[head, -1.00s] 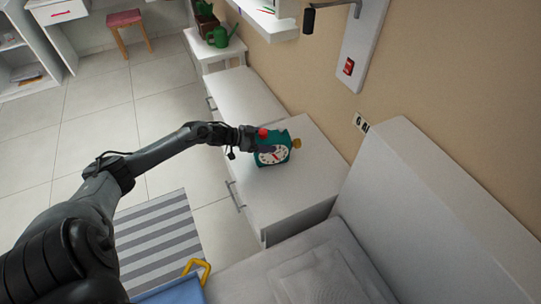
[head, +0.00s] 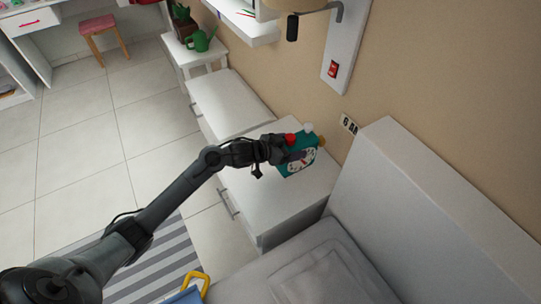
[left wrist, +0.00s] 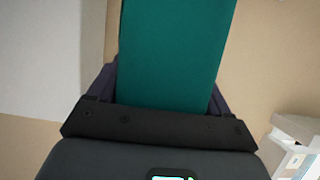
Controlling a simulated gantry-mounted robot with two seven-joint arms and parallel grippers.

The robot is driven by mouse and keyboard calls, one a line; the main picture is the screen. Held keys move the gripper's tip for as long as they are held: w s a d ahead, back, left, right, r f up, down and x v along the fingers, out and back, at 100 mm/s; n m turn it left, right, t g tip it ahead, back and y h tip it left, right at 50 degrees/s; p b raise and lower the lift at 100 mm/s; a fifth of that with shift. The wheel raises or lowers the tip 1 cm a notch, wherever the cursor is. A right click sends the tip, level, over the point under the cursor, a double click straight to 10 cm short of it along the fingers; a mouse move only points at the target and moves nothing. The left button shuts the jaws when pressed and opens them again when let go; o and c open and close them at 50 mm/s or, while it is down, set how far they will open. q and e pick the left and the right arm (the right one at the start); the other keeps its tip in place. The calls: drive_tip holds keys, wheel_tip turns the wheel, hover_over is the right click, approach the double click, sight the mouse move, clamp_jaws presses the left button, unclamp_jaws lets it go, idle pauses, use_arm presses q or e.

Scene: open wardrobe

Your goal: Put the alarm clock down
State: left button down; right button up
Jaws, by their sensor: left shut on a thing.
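The alarm clock (head: 312,158) is teal with a white face and a red part on top. In the head view it is over the white bedside cabinet top (head: 285,205), near the wall. My left gripper (head: 287,153) is shut on it from the left side. In the left wrist view the clock's plain teal body (left wrist: 172,55) fills the space between the fingers. I cannot tell whether the clock's base touches the cabinet top. My right gripper is not in view.
The bed's grey headboard (head: 415,215) stands to the right of the cabinet. A lower white unit (head: 230,103) and a small table with a green watering can (head: 201,40) stand beyond. A wall panel with a red switch (head: 333,69) is above. The cabinet's front top is clear.

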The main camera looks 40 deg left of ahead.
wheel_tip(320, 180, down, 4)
drive_tip(key=b, duration=0.3)
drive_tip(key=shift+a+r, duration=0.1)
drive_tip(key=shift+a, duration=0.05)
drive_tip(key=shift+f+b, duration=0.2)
drive_tip(key=shift+b, duration=0.15)
use_arm(q)
drive_tip(key=a+f+b, duration=0.2)
drive_tip(key=a+f, duration=0.7)
drive_tip(key=a, duration=0.1)
drive_tip(key=shift+s+a+f, duration=0.15)
drive_tip(key=shift+f, duration=0.2)
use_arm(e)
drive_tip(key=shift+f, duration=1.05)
use_arm(q)
unclamp_jaws()
drive_tip(key=shift+f, duration=0.2)
drive_tip(key=shift+r, duration=0.15)
